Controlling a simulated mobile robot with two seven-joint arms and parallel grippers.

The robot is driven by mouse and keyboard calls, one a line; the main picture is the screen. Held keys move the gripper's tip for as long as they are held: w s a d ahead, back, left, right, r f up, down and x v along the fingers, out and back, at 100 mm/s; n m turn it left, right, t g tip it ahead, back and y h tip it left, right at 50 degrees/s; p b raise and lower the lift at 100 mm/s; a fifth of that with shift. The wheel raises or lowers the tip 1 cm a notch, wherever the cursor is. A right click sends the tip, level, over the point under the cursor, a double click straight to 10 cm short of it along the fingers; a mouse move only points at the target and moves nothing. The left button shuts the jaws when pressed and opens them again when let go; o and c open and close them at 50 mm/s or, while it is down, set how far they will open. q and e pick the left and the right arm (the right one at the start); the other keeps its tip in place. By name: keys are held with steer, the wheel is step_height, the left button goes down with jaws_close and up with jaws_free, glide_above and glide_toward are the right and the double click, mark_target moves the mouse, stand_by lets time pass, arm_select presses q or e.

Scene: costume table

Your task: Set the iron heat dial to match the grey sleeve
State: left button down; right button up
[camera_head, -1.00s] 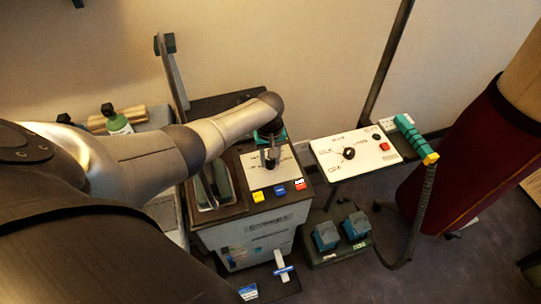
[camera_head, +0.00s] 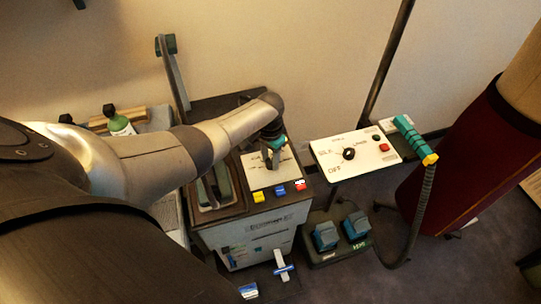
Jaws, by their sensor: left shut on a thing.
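My left gripper (camera_head: 272,163) points down onto the white plate (camera_head: 285,175) on top of the dark-topped machine. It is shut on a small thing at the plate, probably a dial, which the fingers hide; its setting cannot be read. A second white panel (camera_head: 385,160) to the right carries a black round dial (camera_head: 348,154) with small labels around it, one of which appears to read OFF; no gripper touches it. I cannot make out a grey sleeve for certain. My right gripper is not in view.
Yellow (camera_head: 258,196), blue (camera_head: 280,191) and red (camera_head: 300,185) tags line the machine's front edge. Teal pedals (camera_head: 326,236) sit below. A green bottle (camera_head: 120,124) stands behind my arm.

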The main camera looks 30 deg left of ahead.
mark_target(271, 160)
arm_select(q)
steer(key=m, duration=0.6)
steer(key=shift+m, duration=0.3)
steer(key=m+b, duration=0.1)
steer(key=m, duration=0.5)
steer(key=shift+w, duration=0.1)
steer(key=shift+r, duration=0.1)
steer(key=c, duration=0.5)
jaws_free()
steer(key=shift+r, duration=0.55)
step_height(271, 160, up, 14)
steer(key=p, duration=0.2)
steer(key=shift+p, duration=0.4)
